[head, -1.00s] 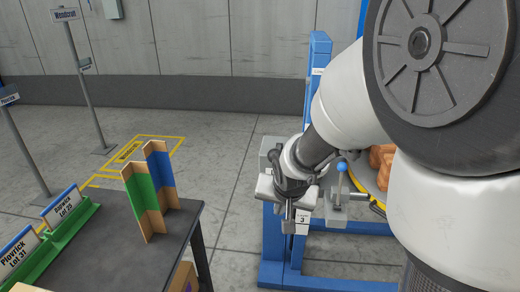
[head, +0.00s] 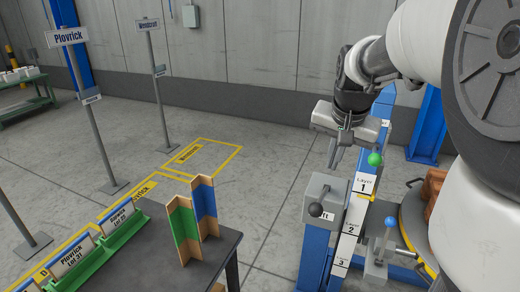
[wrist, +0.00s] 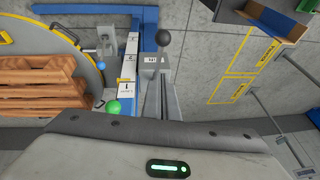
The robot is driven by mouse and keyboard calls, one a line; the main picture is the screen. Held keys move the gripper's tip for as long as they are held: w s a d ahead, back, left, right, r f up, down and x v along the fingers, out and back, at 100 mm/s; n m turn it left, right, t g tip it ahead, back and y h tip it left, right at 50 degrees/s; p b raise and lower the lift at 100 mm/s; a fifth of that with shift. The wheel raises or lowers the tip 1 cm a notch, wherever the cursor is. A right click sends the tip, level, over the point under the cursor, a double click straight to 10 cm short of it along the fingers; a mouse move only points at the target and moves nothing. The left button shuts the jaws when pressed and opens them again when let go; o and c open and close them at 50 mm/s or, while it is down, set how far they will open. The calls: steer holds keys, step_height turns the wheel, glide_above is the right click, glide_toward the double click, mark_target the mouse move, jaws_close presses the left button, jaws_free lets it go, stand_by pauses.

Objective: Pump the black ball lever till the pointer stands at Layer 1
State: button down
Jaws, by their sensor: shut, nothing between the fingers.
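The black ball lever (head: 315,210) is on a grey box marked with partly hidden lettering, left of the layer scale; its ball also shows in the wrist view (wrist: 164,38). The scale has labels Layer 1 (head: 364,184), Layer 2 (head: 348,229) and Layer 3 (head: 341,262), top to bottom. A small yellow mark (head: 365,197), seemingly the pointer, is at the lower edge of the Layer 1 label. My gripper (head: 336,165) is shut and empty, above and apart from the black ball.
A green ball (head: 375,159) and a blue ball lever (head: 390,221) stand close on the right. A round table (head: 412,222) carries brown goods. A dark table (head: 150,262) with green and blue dividers is at the left.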

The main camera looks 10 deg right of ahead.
glide_above(320, 206)
steer(key=f, duration=0.7)
steer(key=f+b, duration=0.1)
steer(key=f, duration=0.3)
steer(key=shift+w+d+f, duration=0.25)
steer(key=shift+f, duration=0.05)
steer(key=shift+s+a+f, duration=0.2)
steer(key=shift+a+f, duration=0.1)
steer(key=shift+f, duration=0.4)
